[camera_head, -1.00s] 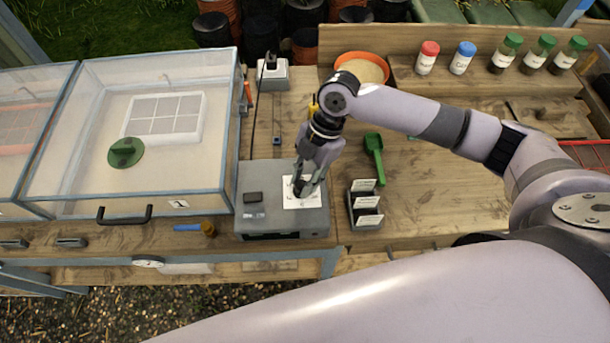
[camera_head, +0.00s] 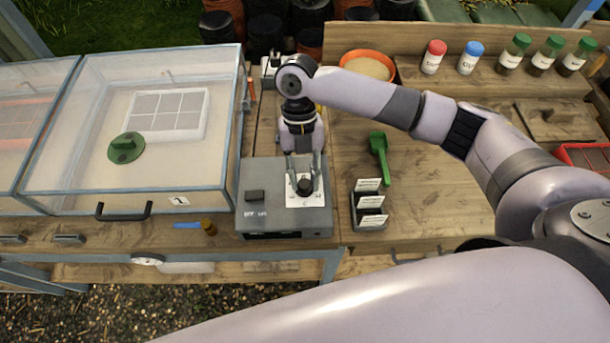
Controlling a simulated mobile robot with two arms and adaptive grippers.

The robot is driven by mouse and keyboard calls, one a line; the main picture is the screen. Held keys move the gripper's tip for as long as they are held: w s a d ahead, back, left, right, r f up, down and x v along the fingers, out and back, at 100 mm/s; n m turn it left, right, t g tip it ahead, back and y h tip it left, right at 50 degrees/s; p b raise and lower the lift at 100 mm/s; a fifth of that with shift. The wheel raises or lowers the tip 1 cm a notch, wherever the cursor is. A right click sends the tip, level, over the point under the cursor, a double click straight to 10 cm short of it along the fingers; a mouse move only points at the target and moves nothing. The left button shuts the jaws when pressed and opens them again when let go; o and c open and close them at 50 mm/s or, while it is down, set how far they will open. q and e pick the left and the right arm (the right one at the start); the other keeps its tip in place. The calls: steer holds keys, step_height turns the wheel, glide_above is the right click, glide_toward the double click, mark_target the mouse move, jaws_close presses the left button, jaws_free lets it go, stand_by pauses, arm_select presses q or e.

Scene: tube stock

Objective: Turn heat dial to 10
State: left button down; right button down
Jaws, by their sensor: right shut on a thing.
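The heat control box (camera_head: 256,218) is a grey unit on the bench, with a dark switch (camera_head: 255,196) marked off and on at its left. The black heat dial (camera_head: 304,188) stands on a white scale plate (camera_head: 306,202) on the box's right half. My right gripper (camera_head: 304,182) comes down from behind with a finger on either side of the dial and is shut on it. The scale numbers are too small to read surely, and the dial's pointer cannot be made out. My left gripper is out of view.
A clear-lidded propagator (camera_head: 140,190) stands to the left. A card holder (camera_head: 371,222) with white labels and a green scoop (camera_head: 379,156) lie close to the right of the box. An orange bowl (camera_head: 368,66) and several capped jars stand behind.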

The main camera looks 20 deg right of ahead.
steer(key=n+h, duration=0.1)
steer(key=n, duration=0.1)
steer(key=n+b, duration=0.1)
steer(key=n, duration=0.1)
steer(key=shift+a+n+h, duration=0.2)
steer(key=shift+n+h, duration=0.1)
steer(key=shift+h, duration=0.1)
steer(key=shift+a+n+t+h, duration=0.1)
steer(key=shift+n+t+h, duration=0.35)
steer(key=shift+n, duration=1.15)
steer(key=c, duration=1.3)
jaws_free()
steer(key=shift+r, duration=0.1)
steer(key=v, duration=1.1)
steer(key=shift+w+a+r, duration=0.2)
steer(key=shift+r, duration=0.1)
